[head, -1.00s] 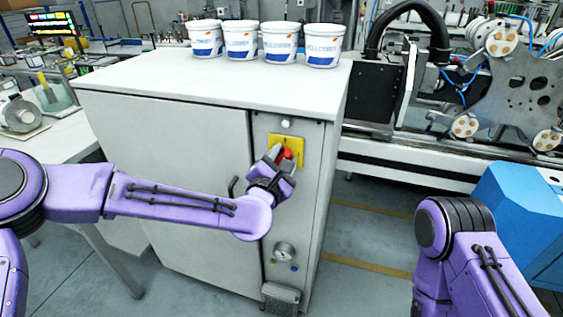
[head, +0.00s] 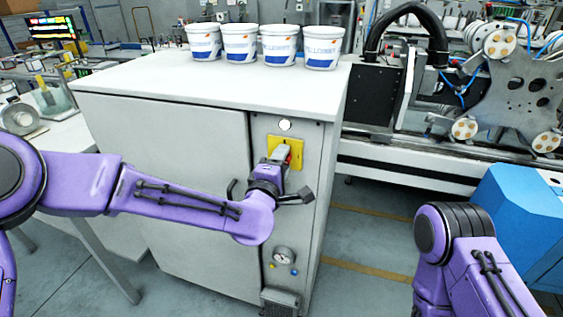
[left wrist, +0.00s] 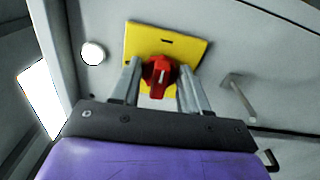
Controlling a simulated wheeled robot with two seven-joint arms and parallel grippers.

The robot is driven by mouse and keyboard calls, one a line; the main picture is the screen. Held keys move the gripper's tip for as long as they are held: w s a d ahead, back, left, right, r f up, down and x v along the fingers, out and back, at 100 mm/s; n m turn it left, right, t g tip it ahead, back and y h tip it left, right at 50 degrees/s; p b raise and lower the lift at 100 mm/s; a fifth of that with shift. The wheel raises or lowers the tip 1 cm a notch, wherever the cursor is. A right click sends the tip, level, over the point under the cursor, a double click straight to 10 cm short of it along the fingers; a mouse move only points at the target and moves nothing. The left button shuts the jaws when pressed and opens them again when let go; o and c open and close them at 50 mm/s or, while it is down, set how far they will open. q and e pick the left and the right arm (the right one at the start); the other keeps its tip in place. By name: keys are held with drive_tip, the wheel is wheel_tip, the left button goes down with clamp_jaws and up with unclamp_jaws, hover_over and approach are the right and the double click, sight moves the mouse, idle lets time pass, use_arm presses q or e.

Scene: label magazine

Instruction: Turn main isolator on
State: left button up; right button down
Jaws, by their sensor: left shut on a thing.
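The main isolator is a red rotary knob (left wrist: 159,74) on a yellow plate (head: 293,146), high on the grey cabinet's narrow front panel. My left gripper (head: 284,154) is at the plate and shut on the red knob. In the left wrist view, my left gripper's fingers (left wrist: 158,84) stand on both sides of the knob. In the head view the fingers hide most of it. A round white lamp (head: 285,125) sits above the plate and looks bright. My right gripper is out of view.
The grey cabinet (head: 190,87) carries several white tubs (head: 239,43) on top. A door handle (left wrist: 238,96) sticks out near my left wrist. A gauge (head: 284,256) is lower on the panel. A blue box (head: 520,215) stands at right.

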use_arm(q)
drive_tip(key=shift+m, duration=0.4)
drive_tip(key=o, duration=1)
drive_tip(key=shift+s, duration=0.15)
drive_tip(key=b+v, duration=0.2)
drive_tip(key=v, duration=0.8)
drive_tip(key=shift+s, duration=0.2)
